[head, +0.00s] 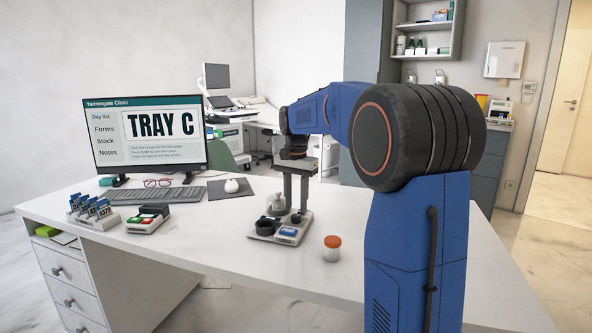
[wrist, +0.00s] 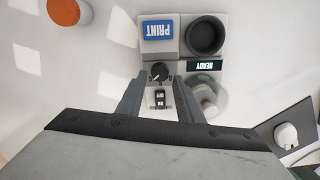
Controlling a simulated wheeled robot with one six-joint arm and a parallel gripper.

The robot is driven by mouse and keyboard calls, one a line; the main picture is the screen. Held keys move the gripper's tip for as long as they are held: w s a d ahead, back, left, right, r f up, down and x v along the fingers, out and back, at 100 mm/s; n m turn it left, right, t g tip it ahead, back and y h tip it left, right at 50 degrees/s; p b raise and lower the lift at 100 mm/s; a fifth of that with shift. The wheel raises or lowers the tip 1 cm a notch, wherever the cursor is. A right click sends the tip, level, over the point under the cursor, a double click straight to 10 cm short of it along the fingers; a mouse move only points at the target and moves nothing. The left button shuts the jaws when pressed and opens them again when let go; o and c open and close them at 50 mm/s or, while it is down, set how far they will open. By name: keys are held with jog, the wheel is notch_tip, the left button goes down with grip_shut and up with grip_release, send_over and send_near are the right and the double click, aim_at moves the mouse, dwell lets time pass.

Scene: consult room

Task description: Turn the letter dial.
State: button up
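A small light-grey device (head: 267,239) stands on the desk, with a blue PRINT button (wrist: 158,30), a round dark cup (wrist: 205,36) and a dark READY display (wrist: 204,65). A black round dial (wrist: 159,72) with a pale pointer mark sits on it in the wrist view. A small black window (wrist: 160,97) with pale characters, too small to read, is below the dial in that view. My gripper (wrist: 159,82) is open, pointing down over the device, its fingers apart on either side of the dial. Contact cannot be told. In the head view my gripper (head: 295,208) hides part of the device.
An orange-capped jar (head: 332,248) stands right of the device. A whitish rounded object (head: 277,204) is close behind it. A monitor (head: 147,136) reads TRAY C. A keyboard (head: 155,195), mouse (head: 231,186), button box (head: 148,219) and card rack (head: 94,212) are left. The front desk is clear.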

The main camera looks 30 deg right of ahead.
aim_at(296, 216)
notch_tip(296, 216, up, 14)
dwell(0.4)
dwell(0.4)
jog(key=s+a+f+n+t, duration=0.1)
jog(key=s+a+f+n, duration=0.3)
jog(key=s, duration=0.5)
jog(key=s+a+f+n+t, duration=0.1)
jog(key=s+a+f+n, duration=0.15)
jog(key=s+f, duration=0.5)
jog(key=s+a+f+n+t, duration=0.1)
jog(key=s+a+f+n, duration=0.3)
jog(key=s, duration=0.6)
jog(key=s+a+f+n+t, duration=0.1)
jog(key=s+a+f, duration=0.1)
jog(key=s+f, duration=0.6)
jog(key=shift+s+a+f+t, duration=0.25)
jog(key=shift+f+t, duration=0.15)
jog(key=shift+f, duration=0.2)
